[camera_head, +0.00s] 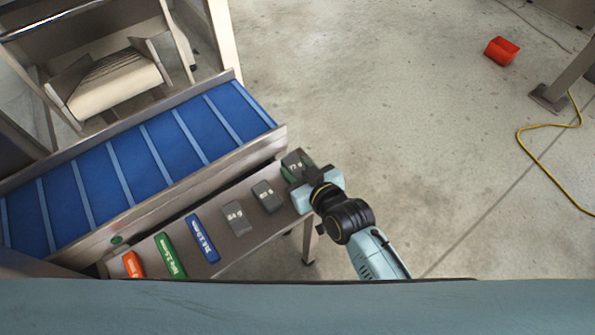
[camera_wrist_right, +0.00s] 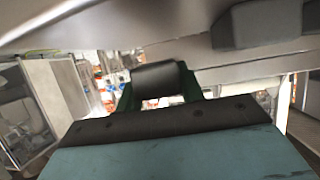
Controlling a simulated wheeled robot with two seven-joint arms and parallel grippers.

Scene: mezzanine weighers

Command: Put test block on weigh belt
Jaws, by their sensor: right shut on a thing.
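The weigh belt (camera_head: 155,150) is blue with light cross strips between metal side rails, at the left in the head view. My right gripper (camera_head: 297,167) is at the right end of the metal shelf beside the belt. It is shut on a dark grey block (camera_head: 294,161) with pale marking on top. In the right wrist view the grey block (camera_wrist_right: 160,80) sits between the green fingertips. Whether the block touches the shelf I cannot tell. My left gripper is in neither view.
The shelf (camera_head: 275,228) also bears two grey blocks (camera_head: 236,217) (camera_head: 267,196), a blue block (camera_head: 202,238), a green block (camera_head: 169,256) and an orange block (camera_head: 133,264). The belt's near rail (camera_head: 190,195) stands between shelf and belt. The belt surface is clear.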

